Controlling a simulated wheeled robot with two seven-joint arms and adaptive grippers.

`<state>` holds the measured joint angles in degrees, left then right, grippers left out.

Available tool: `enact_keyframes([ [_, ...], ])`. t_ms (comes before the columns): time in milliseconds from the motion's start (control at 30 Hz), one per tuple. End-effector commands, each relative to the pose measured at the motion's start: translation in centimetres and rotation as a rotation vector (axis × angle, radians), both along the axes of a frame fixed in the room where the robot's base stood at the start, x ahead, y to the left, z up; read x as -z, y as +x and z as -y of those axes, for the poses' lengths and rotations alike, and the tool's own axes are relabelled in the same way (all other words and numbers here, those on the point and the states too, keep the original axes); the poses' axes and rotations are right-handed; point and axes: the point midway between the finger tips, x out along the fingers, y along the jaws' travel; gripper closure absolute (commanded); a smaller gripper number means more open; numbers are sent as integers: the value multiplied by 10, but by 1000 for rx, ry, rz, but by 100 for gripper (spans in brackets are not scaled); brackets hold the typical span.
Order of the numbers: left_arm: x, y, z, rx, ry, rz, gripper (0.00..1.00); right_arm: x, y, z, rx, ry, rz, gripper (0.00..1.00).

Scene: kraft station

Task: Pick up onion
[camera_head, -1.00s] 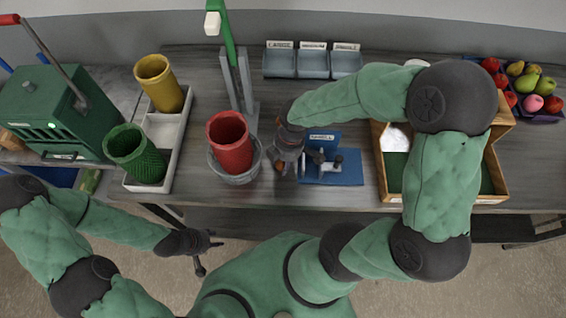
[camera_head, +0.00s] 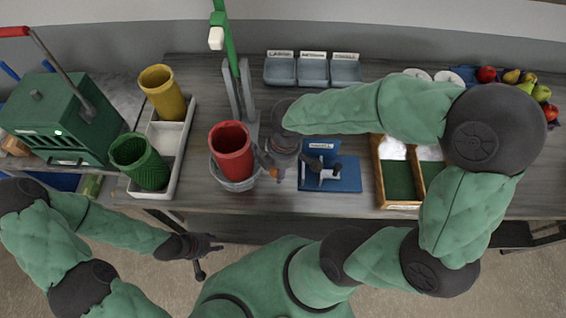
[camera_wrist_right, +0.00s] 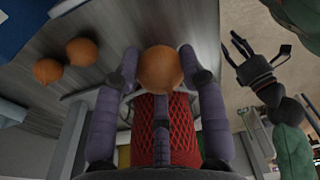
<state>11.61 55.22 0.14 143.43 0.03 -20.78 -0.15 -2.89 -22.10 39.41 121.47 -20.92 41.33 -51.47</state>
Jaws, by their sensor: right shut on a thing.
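My right gripper (camera_head: 268,165) is beside the red basket (camera_head: 231,150), at its right side. In the right wrist view an orange-brown onion (camera_wrist_right: 160,70) sits between the fingertips of my right gripper (camera_wrist_right: 158,76), which is shut on it. The red mesh basket (camera_wrist_right: 152,130) shows behind the fingers. Two more onions (camera_wrist_right: 81,51) (camera_wrist_right: 47,71) lie apart from the gripper on the grey table. My left gripper (camera_head: 208,244) hangs in front of the table, empty, with its fingers spread; it also shows in the right wrist view (camera_wrist_right: 243,48).
A green basket (camera_head: 139,160) and a yellow basket (camera_head: 163,92) stand in a pale tray (camera_head: 168,180) at left. A blue board (camera_head: 345,181) with a dark device lies right of my right gripper. Grey bins (camera_head: 313,72) stand behind. A wooden box (camera_head: 399,203) is at right, partly hidden by my arm.

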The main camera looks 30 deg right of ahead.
Motion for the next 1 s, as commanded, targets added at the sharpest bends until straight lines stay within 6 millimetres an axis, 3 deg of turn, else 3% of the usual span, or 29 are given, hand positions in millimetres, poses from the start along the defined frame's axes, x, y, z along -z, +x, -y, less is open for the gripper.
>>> enact_keyframes([
  [67,-8,0,0,0,0,0,60,-21,-9,-14,-8,1,4,86],
  [300,-15,0,0,0,0,0,60,-37,-37,-50,-8,0,3,86],
  [500,-19,0,0,0,0,0,60,-46,-52,-69,-4,0,0,86],
  [1000,-21,0,0,0,0,0,60,-52,-60,-80,1,0,-1,87],
])
